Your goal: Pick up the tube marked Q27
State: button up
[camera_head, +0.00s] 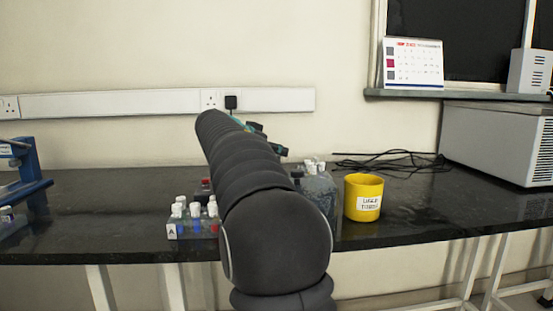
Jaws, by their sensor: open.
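Several white-capped tubes (195,210) stand in a clear rack marked A (172,232) on the black bench, left of my arm. Some show blue or red parts low down. No marking Q27 can be read on any tube, so I cannot tell which one it is. My gripper (268,138) is mostly hidden behind my own arm.
A yellow cup (363,198) with a label stands right of the clear container. Black cables (395,163) lie behind it. A grey box-shaped device (500,140) stands at the far right. A blue stand (22,170) is at the left edge. My arm hides the bench's middle.

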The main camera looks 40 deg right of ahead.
jog(key=c, duration=0.8)
